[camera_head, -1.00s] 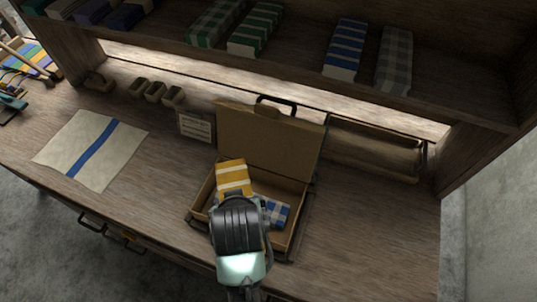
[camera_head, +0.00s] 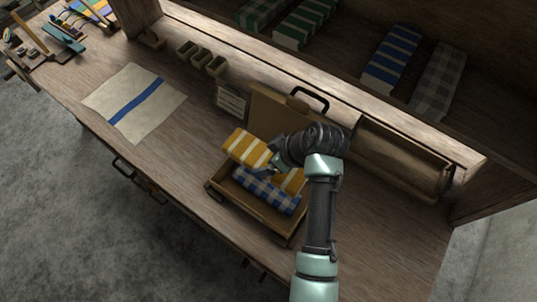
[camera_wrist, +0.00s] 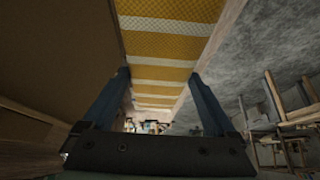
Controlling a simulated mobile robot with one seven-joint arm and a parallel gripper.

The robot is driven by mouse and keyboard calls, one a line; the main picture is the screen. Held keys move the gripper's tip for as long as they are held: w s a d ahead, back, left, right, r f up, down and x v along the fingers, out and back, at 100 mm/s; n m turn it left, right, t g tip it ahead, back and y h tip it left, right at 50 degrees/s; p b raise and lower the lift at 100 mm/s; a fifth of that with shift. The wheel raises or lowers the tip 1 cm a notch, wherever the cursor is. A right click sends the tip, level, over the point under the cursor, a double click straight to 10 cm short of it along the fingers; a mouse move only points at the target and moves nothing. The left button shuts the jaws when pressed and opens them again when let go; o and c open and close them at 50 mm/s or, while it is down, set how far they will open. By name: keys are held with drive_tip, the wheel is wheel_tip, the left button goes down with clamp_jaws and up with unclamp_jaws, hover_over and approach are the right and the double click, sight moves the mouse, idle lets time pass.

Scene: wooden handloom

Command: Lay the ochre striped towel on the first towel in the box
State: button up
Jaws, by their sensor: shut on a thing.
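The ochre towel with white stripes (camera_head: 248,147) is in my gripper (camera_head: 270,168), held over the open box (camera_head: 232,206). In the wrist view the ochre towel (camera_wrist: 165,48) runs between the two blue fingers of my gripper (camera_wrist: 158,80), which is shut on it. The first towel, blue and white checked (camera_head: 268,192), lies in the box beneath the ochre towel. My wrist hides part of the ochre towel and the back right of the box. I cannot tell whether the two towels touch.
The box lid (camera_head: 270,110) stands open at the back. A small card (camera_head: 231,101) and several small wooden bins (camera_head: 202,57) are behind and left. A cream cloth with a blue stripe (camera_head: 135,101) lies on the bench. The shelf above holds folded towels (camera_head: 392,58).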

sight(295, 178)
wheel_tip(295, 178, down, 15)
drive_tip(key=b, duration=1.1)
drive_tip(key=shift+r+b, duration=0.15)
drive_tip(key=shift+b, duration=0.15)
drive_tip(key=o, duration=1.1)
drive_tip(key=v, duration=1.3)
drive_tip(key=shift+b, duration=0.35)
